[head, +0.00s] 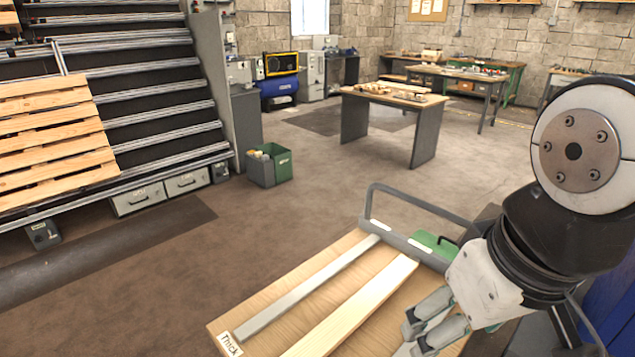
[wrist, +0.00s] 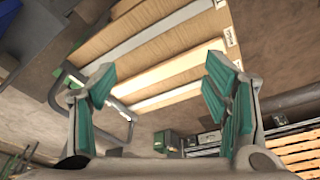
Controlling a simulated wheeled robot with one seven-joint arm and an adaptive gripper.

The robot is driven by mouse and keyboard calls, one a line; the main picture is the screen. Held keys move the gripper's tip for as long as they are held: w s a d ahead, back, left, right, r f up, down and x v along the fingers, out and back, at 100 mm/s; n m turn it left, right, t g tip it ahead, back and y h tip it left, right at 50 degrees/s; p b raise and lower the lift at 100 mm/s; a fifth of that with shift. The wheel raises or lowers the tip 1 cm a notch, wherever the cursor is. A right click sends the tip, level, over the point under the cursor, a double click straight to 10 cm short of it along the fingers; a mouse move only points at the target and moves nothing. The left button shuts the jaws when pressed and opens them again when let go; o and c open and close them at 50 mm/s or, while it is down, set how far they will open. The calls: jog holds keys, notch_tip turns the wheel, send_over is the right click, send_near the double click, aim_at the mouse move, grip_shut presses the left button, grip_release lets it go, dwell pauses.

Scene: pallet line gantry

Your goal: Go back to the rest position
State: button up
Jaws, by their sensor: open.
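My gripper (head: 432,322) hangs at the lower right of the head view, over the right side of a wooden-topped cart or table. In the wrist view my gripper (wrist: 160,105) shows two green-padded fingers spread wide apart with nothing between them. Behind the fingers lie a pale wooden plank (head: 352,308) and a grey strip (head: 308,288) on the wooden top (head: 262,310). The plank also shows in the wrist view (wrist: 165,72). How far the fingertips are above the top is hard to tell.
A label reading "Thick" (head: 229,344) sits at the top's near left corner. A grey tube handle (head: 420,201) rises at its far end. A slatted pallet (head: 52,140) leans on the rack at left. A green bin (head: 281,162) stands on the floor; the middle floor is clear.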

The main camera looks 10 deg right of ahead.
jog(key=shift+s+m, duration=0.3)
